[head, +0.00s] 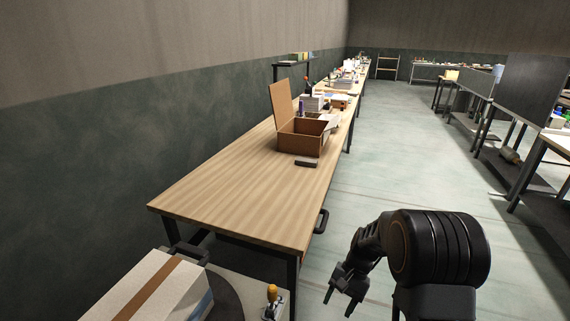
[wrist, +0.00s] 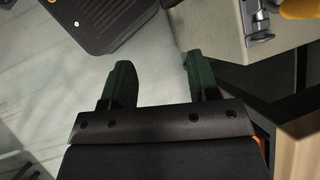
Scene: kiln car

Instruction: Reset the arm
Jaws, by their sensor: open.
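My gripper (head: 339,297) hangs low in the head view, to the right of the near bench end and over the floor. It is open and its jaws are empty. In the wrist view the two dark green fingers (wrist: 158,85) stand apart with pale floor between them. My arm is bent, with the gripper pointing down and to the left in the head view. Nothing touches the fingers.
A long wooden bench (head: 220,200) runs away along the left wall. An open cardboard box (head: 303,143) and a small dark block (head: 306,162) sit on it. A white carton (head: 155,287) with a brown stripe is at the lower left. The aisle floor (head: 400,150) is clear.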

